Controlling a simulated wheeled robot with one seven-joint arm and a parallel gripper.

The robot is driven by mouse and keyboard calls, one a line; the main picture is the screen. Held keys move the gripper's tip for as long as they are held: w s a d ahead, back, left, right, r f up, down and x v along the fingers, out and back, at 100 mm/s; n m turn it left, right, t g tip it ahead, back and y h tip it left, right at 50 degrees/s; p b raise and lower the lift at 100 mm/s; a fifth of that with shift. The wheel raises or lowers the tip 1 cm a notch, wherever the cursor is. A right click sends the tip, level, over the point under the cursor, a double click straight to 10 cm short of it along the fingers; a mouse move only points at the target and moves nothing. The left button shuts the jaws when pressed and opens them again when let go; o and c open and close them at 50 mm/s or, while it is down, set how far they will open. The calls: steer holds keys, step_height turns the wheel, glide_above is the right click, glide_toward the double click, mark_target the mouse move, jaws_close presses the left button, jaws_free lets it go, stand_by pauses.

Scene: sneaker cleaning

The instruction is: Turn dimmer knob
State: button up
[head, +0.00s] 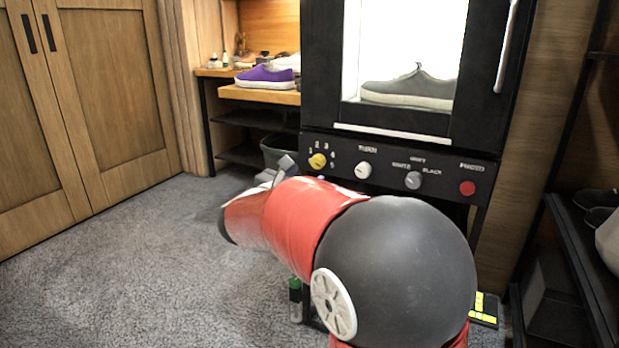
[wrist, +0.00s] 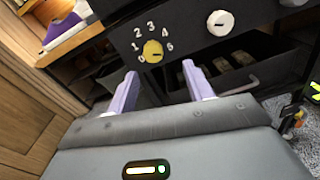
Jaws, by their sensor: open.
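The black control panel (head: 440,178) carries a yellow knob (head: 318,161) with numbers around it, a white knob (head: 363,170) and a grey knob (head: 413,180). The lettering is too blurred to tell which is the dimmer. My gripper (head: 278,170) is just left of the yellow knob in the head view, partly hidden behind my arm. In the wrist view its two pale purple fingers (wrist: 160,73) are apart and empty. The yellow knob (wrist: 152,51) appears beyond the tips, between their lines, and no contact shows. The white knob (wrist: 220,23) is to the right.
A red button (head: 467,188) is at the panel's right end. Above is a lit cabinet with a grey shoe (head: 410,88) inside. A purple shoe (head: 266,77) sits on a wooden shelf at left. A dark rack (head: 585,255) stands at right. Carpet at left is clear.

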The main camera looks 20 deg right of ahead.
mark_target(316, 164)
steer(key=shift+n, duration=0.4)
steer(key=x, duration=0.5)
steer(key=w+x, duration=0.1)
steer(key=x, duration=0.2)
steer(key=shift+a+r, duration=0.2)
steer(key=shift+a, duration=0.1)
steer(key=c, duration=1)
steer(key=shift+r+n+p, duration=0.1)
steer(key=shift+n+p, duration=0.2)
steer(key=shift+n, duration=0.1)
steer(key=n+p, duration=0.3)
steer(key=p, duration=0.1)
steer(key=shift+r+n, duration=0.1)
steer(key=shift+n, duration=0.3)
steer(key=n+p, duration=0.3)
steer(key=shift+n+p, duration=0.6)
steer(key=shift+p, duration=0.1)
steer(key=shift+f, duration=0.25)
